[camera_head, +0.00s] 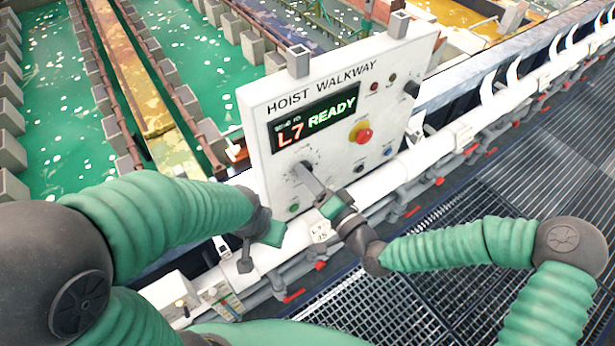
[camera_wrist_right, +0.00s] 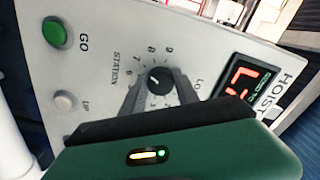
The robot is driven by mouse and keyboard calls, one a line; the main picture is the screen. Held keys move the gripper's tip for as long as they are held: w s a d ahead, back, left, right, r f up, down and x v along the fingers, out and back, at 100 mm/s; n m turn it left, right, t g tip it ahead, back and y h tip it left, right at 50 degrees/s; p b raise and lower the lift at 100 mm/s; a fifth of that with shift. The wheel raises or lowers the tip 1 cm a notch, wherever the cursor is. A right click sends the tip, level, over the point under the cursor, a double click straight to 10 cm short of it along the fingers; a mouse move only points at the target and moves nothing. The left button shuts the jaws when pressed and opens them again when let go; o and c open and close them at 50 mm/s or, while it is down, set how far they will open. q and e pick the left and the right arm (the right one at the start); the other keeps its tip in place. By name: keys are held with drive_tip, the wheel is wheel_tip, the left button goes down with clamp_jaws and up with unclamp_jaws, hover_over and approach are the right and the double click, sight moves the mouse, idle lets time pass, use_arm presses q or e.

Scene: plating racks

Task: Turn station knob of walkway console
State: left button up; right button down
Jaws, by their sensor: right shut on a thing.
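The white walkway console (camera_head: 340,95) stands upright, headed "HOIST WALKWAY". Its dark display (camera_head: 314,117) reads "L7 READY". The black round station knob (camera_wrist_right: 158,79) sits inside a ring of numbers in the right wrist view; its exact setting is hard to read. My right gripper (camera_head: 308,178) reaches the console's lower left face. Its two grey fingers are closed on the knob from both sides, and they hide most of it in the head view. My left gripper (camera_head: 258,240) hangs in front of the console's lower left corner, apart from it; its jaw opening is unclear.
A green GO button (camera_head: 293,208) and a red push button on yellow (camera_head: 362,134) are on the panel. A black switch (camera_head: 412,88) sits at its upper right. White pipes (camera_head: 400,170) run below. Green tanks (camera_head: 60,130) lie behind; grating (camera_head: 470,200) is at right.

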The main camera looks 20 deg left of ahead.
drive_tip(key=shift+d+f+m+b, duration=0.1)
drive_tip(key=shift+m+b, duration=0.4)
drive_tip(key=shift+m, duration=2.4)
drive_tip(key=shift+d+f+m+b, duration=0.1)
drive_tip(key=shift+m+b, duration=0.4)
drive_tip(key=shift+m, duration=2.4)
drive_tip(key=shift+a, duration=0.1)
drive_tip(key=c, duration=1.3)
unclamp_jaws()
drive_tip(key=o, duration=0.4)
drive_tip(key=shift+w+r, duration=0.1)
drive_tip(key=shift+d+r, duration=0.1)
drive_tip(key=shift+d, duration=0.15)
